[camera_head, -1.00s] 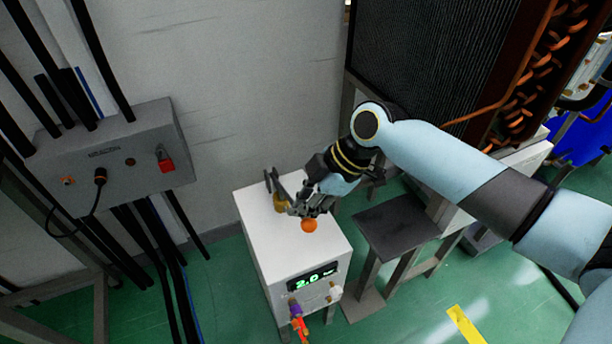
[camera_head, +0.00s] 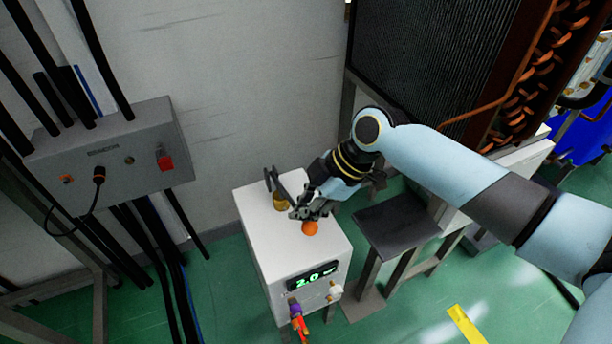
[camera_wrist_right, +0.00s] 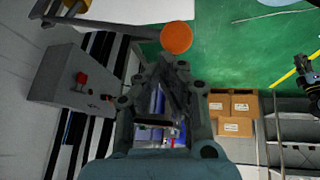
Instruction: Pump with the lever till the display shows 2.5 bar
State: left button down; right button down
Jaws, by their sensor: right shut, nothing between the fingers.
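A white pump cabinet (camera_head: 270,236) carries a display (camera_head: 312,276) that reads 2.0 in green; the small unit beside it is hard to read. On its top is a grey lever (camera_head: 276,184) with a brass-coloured mount (camera_head: 280,202) and an orange ball knob (camera_head: 310,228). My right gripper (camera_head: 300,213) is shut and empty, over the lever just behind the knob, hiding part of the lever. In the right wrist view the orange knob shows just beyond the shut fingertips (camera_wrist_right: 172,68); I cannot tell whether they touch. My left gripper is not in view.
A grey wall box (camera_head: 110,155) with a red switch is at the left. A dark-topped stand (camera_head: 398,222) is right of the cabinet, below a large finned unit (camera_head: 430,70). Coloured fittings (camera_head: 298,318) stick out of the cabinet front. Green floor lies around.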

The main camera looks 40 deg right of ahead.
jog(key=s+f+b, duration=0.3)
jog(key=f, duration=0.3)
jog(key=shift+a+f+b, duration=0.3)
jog(key=shift+f+b, duration=0.05)
dwell(5.2)
jog(key=shift+r, duration=0.1)
dwell(0.4)
jog(key=shift+w+d+r+p, duration=0.2)
jog(key=shift+w+r+p, duration=0.6)
jog(key=shift+r+p, duration=0.75)
jog(key=shift+w+d+r+p, duration=0.15)
jog(key=shift+w+r+p, duration=0.75)
jog(key=shift+r, duration=1)
jog(key=shift+w+d+r+p, duration=0.2)
jog(key=shift+w+r+p, duration=0.45)
jog(key=shift+r+p, duration=0.95)
